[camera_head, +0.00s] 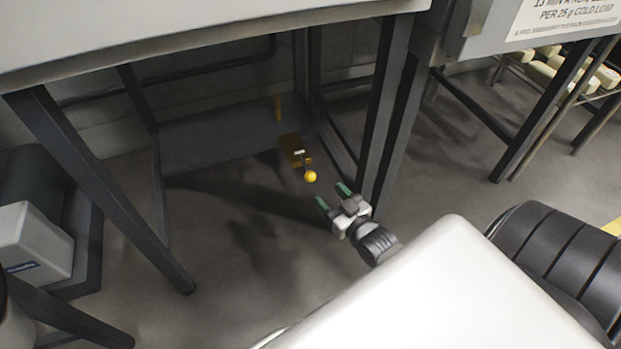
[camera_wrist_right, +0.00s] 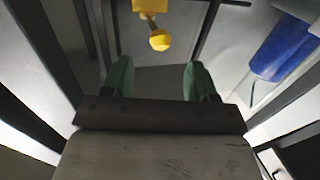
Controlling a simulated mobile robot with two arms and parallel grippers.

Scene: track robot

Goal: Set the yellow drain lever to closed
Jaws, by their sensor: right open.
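The drain lever has a round yellow knob (camera_head: 310,176) on a short dark stem. The stem comes from a brownish-yellow valve body (camera_head: 294,151) under the grey metal frame. In the right wrist view the yellow knob (camera_wrist_right: 160,40) shows ahead of the fingers, slightly right of centre. My right gripper (camera_head: 332,195) is open, with green fingertips, just below and right of the knob in the head view. It is apart from the knob, with nothing between its fingers (camera_wrist_right: 156,80). My left gripper is not in view.
Dark frame legs (camera_head: 384,110) stand right beside my right gripper, and another leg (camera_head: 95,170) stands at left. A grey lower shelf (camera_head: 215,135) lies behind the valve. A blue cylinder (camera_wrist_right: 285,45) shows at right in the wrist view. The floor below the knob is clear.

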